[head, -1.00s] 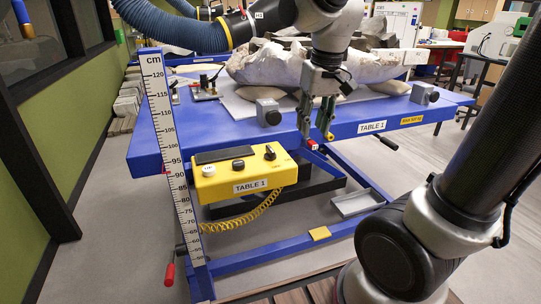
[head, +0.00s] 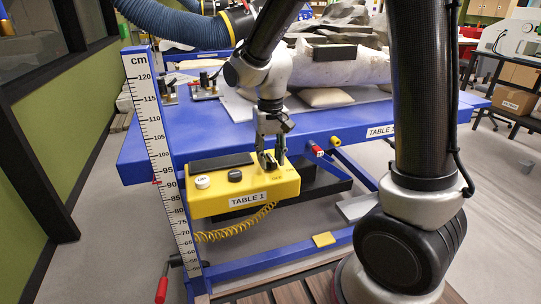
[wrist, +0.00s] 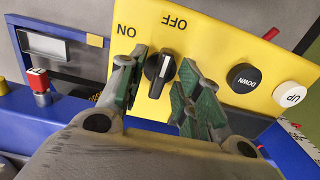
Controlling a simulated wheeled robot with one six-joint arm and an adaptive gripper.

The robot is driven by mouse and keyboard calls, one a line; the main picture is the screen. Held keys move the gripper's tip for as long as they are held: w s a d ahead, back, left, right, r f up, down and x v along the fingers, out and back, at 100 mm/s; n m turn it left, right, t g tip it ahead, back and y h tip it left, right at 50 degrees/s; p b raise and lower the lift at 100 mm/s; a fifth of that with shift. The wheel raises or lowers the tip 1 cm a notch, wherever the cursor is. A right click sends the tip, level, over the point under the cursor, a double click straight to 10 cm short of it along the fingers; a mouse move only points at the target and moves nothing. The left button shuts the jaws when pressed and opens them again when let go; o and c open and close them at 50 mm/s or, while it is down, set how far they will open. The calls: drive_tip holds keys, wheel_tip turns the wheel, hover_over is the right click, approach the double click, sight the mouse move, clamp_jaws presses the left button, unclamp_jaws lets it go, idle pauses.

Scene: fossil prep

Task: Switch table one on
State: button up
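The yellow control box (head: 215,207) labelled TABLE 1 hangs at the front of the blue table (head: 140,160). In the wrist view its yellow face (wrist: 215,50) carries a black rotary knob (wrist: 159,70) with a white line, which appears to point towards the OFF mark. ON is printed to the left of OFF. The black DOWN button (wrist: 244,78) and white UP button (wrist: 289,95) sit to the right. My gripper (head: 268,163) is over the box's right end. It is open, with a green-padded finger on each side of the knob (wrist: 160,92); contact is unclear.
A red-capped part (head: 316,149) and a yellow-ended part (head: 336,141) stick out from the table edge right of the box. A cm scale (head: 160,150) stands at the left. A coiled yellow cord (head: 230,232) hangs below the box.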

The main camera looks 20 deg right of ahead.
clamp_jaws()
drive_tip(key=shift+n, duration=0.4)
drive_tip(key=n, duration=1)
drive_tip(key=shift+n, duration=0.7)
unclamp_jaws()
